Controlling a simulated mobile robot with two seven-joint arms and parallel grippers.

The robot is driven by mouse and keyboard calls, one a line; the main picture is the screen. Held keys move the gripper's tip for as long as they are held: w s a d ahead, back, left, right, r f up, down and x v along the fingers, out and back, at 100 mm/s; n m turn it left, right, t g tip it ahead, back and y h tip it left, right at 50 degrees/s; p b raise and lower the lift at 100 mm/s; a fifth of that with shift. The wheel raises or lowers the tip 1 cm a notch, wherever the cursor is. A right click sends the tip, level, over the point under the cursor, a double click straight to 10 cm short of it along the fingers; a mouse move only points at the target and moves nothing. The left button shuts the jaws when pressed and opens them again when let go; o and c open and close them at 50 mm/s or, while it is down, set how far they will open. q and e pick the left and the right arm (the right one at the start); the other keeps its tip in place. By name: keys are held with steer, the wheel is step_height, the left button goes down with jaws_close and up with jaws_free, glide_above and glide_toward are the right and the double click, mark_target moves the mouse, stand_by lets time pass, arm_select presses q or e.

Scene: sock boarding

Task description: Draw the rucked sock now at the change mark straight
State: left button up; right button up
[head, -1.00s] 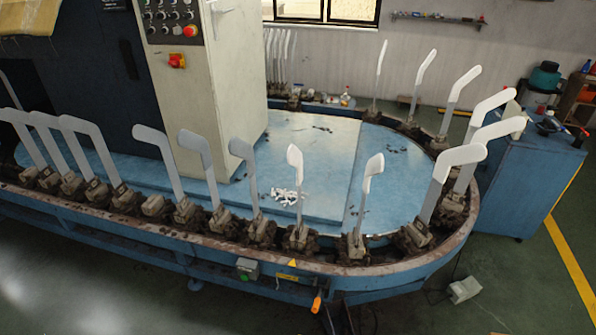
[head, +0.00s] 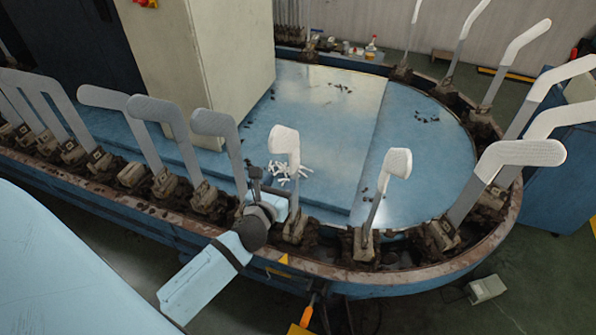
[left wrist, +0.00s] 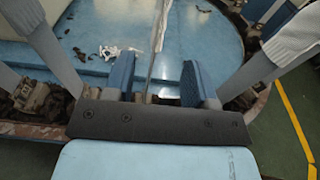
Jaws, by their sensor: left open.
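The change mark, a small yellow triangle (head: 283,259), is on the front rail of the boarding line. The upright form just behind it carries a short white sock (head: 285,142) over its top; its folds are too small to make out. My left gripper (head: 272,188) is beside this form, well below the sock, with its arm coming from the lower left. In the left wrist view the two blue fingers (left wrist: 157,82) stand apart, with a thin upright form (left wrist: 157,45) showing edge-on between them. No contact with it is visible. My right gripper is out of view.
A form with a white sock (head: 397,163) stands to the right, another (head: 521,153) beyond it. Bare grey forms (head: 215,124) stand closely to the left. A heap of white scraps (head: 288,170) lies on the blue deck (head: 330,120). A pale cabinet (head: 225,70) rises behind.

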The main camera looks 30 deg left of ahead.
mark_target(291, 166)
arm_select(q)
steer(key=b+x, duration=0.1)
steer(key=x, duration=0.3)
steer(key=shift+w+a, duration=0.1)
steer(key=shift+w, duration=0.15)
steer(key=shift+b+x, duration=0.35)
steer(key=shift+x, duration=1.6)
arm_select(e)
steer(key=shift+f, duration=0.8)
arm_select(q)
steer(key=shift+w, duration=0.1)
steer(key=c, duration=0.9)
steer(key=shift+o, duration=0.2)
